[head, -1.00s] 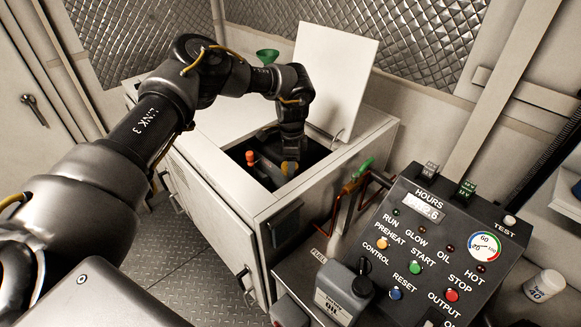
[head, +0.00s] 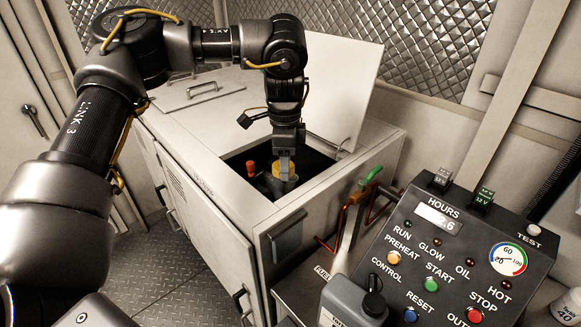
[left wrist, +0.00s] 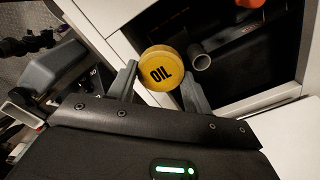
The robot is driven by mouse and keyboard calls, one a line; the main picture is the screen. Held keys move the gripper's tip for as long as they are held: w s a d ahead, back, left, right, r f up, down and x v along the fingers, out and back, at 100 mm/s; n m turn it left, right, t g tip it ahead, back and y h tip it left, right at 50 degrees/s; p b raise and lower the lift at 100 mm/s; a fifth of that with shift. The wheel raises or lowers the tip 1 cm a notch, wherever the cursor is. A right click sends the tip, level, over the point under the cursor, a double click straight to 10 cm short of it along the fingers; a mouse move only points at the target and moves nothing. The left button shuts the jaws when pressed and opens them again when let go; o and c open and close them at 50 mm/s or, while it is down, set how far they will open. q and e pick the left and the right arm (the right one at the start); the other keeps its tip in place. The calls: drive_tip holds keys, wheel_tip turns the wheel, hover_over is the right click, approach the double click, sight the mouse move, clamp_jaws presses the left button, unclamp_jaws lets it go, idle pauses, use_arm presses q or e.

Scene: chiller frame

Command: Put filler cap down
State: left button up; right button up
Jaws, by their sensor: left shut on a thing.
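The yellow filler cap (head: 285,171), marked OIL, is between the fingers of my left gripper (head: 285,175) at the open hatch of the white generator housing (head: 205,150). In the left wrist view the cap (left wrist: 162,69) sits between the two grey fingers of the shut gripper (left wrist: 163,78). An open grey filler neck (left wrist: 200,61) shows beside the cap, apart from it, inside the dark hatch. The fingers cover part of the cap in the head view. My right gripper is not in view.
A raised white lid (head: 340,85) stands behind the hatch. A red-orange knob (head: 251,165) is inside it. The control panel (head: 455,260) and a grey oil jug (head: 350,300) are at right. The housing top left of the hatch looks clear near its handle (head: 202,90).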

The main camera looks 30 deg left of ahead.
use_arm(q)
drive_tip(key=shift+s+d+r+b, duration=0.2)
drive_tip(key=shift+s+r, duration=0.1)
drive_tip(key=shift+s, duration=0.4)
drive_tip(key=shift+s+d+r+b, duration=0.2)
drive_tip(key=shift+s+r, duration=0.15)
drive_tip(key=shift+s, duration=0.4)
drive_tip(key=shift+s+d+r+b, duration=0.2)
drive_tip(key=shift+s+r, duration=0.1)
drive_tip(key=shift+s, duration=0.4)
